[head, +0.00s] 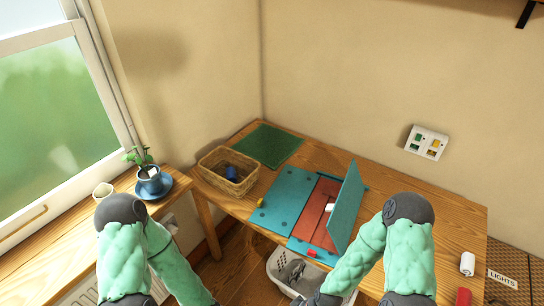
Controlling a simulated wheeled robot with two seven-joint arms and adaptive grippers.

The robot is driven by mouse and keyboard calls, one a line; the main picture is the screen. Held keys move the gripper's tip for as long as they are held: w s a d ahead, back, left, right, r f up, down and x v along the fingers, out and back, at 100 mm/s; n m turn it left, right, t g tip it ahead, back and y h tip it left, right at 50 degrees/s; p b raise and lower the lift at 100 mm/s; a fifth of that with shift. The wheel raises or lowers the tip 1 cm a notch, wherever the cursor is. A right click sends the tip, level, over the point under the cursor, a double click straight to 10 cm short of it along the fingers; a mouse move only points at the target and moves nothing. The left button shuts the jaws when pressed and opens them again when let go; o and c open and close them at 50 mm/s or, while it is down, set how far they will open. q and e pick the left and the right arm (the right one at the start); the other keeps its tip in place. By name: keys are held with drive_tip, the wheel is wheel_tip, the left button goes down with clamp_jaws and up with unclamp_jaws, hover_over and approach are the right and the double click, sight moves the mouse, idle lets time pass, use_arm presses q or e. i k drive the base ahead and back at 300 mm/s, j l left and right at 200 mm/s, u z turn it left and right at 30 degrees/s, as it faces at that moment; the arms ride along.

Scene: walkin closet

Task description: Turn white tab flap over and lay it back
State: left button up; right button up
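A teal folding board (284,196) lies on the wooden table, with a red inner area (314,213) exposed. A teal flap (346,208) stands up steeply from its right part. A small white tab (329,207) shows at the left edge of this standing flap. A red tab (312,253) is at the board's front edge and a yellow tab (260,203) at its left. My two mint-sleeved arms come in at the bottom left and bottom right, apart from the board.
A wicker basket (214,166) with a blue item and a green mat (267,145) lie left and behind the board. A white bin (344,297) stands below the table's front edge. A white roll (467,263) stands at right. A potted plant (148,174) sits on the left sill.

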sight(340, 226)
drive_tip(key=k+j+z, duration=0.1)
drive_tip(key=z, duration=0.6)
drive_tip(key=k+j, duration=0.05)
drive_tip(key=j, duration=0.05)
